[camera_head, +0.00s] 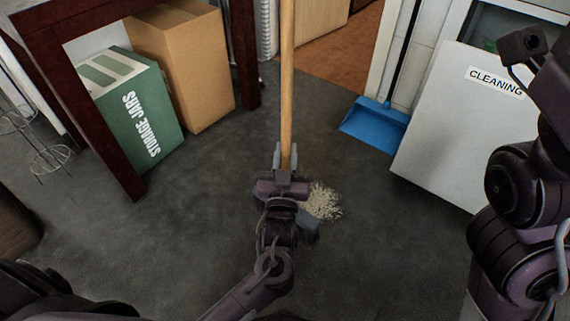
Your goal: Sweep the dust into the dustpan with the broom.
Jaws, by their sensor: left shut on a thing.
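My left gripper (284,168) is shut on the light wooden handle of the broom (287,80). The handle stands nearly upright and runs out of the top of the view. The grey broom head (309,228) is mostly hidden behind my left gripper and wrist. A pale, grainy pile of dust (323,203) lies on the floor just right of the gripper in the picture, beside the broom head. The blue dustpan (374,124) lies on the floor farther back and to the right. My right arm is at the right edge, and its jaws cannot be made out.
A white box marked CLEANING (455,135) stands right of the dustpan. A green STORAGE JARS box (130,110) and a brown carton (187,62) stand under a dark red table (95,110) at left. The dark floor between dust and dustpan is clear.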

